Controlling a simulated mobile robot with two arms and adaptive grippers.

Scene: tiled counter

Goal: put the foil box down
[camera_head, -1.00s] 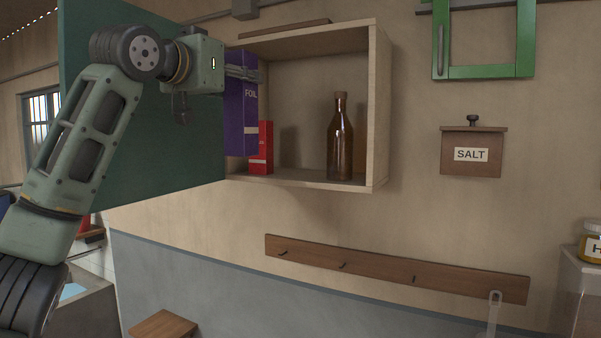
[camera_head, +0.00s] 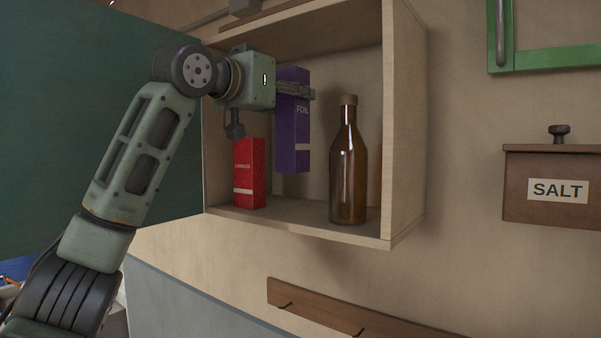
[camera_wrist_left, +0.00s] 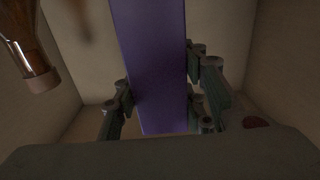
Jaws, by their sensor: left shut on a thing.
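The foil box (camera_head: 293,135) is tall and purple with "FOIL" on its front. It hangs upright inside the open wall cabinet (camera_head: 404,130), between a red box and a brown bottle, with its lower end above the cabinet floor. My left gripper (camera_head: 300,91) is shut on the foil box near its top. In the left wrist view the foil box (camera_wrist_left: 152,65) stands between the fingers (camera_wrist_left: 160,100). The box's upper left part is hidden by the gripper. My right gripper is in neither view.
The red box (camera_head: 249,174) stands left of the foil box on the cabinet floor. The brown bottle (camera_head: 348,170) stands to the right and shows in the left wrist view (camera_wrist_left: 28,50). A green door (camera_head: 100,130) is open at left. A salt box (camera_head: 555,188) hangs at right.

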